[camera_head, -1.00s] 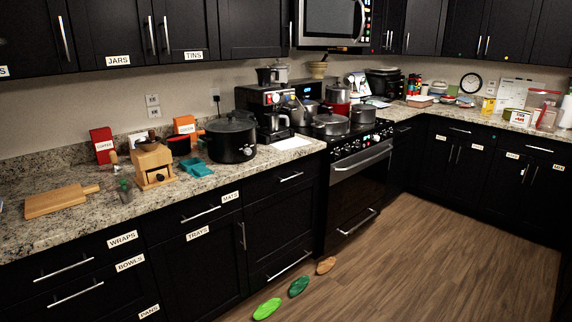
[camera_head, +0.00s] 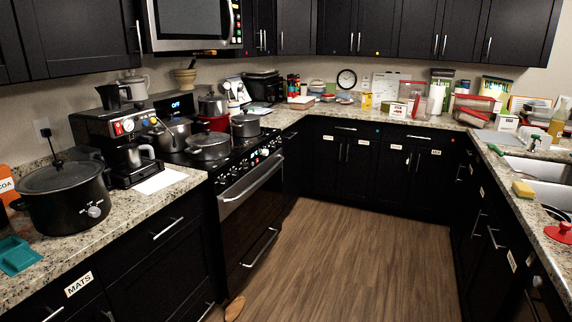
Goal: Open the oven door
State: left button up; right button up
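The oven door (camera_head: 250,218) is black with a steel top band and sits in the range at the left centre. It is shut. Its long bar handle (camera_head: 252,184) runs across the top of the door, below the row of knobs (camera_head: 256,155). A lower drawer handle (camera_head: 260,247) is near the floor. Neither of my grippers is in view.
Several pots, including a lidded pan (camera_head: 208,147), stand on the cooktop. A black slow cooker (camera_head: 66,198) and a coffee machine (camera_head: 118,142) stand on the left counter. The wooden floor (camera_head: 340,260) before the oven is mostly clear; an orange-brown item (camera_head: 235,308) lies near the cabinets.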

aim_at(244, 210)
jog(key=i+l+z, duration=0.1)
jog(key=i, duration=0.8)
jog(key=i+l+z, duration=0.15)
jog(key=i, duration=0.75)
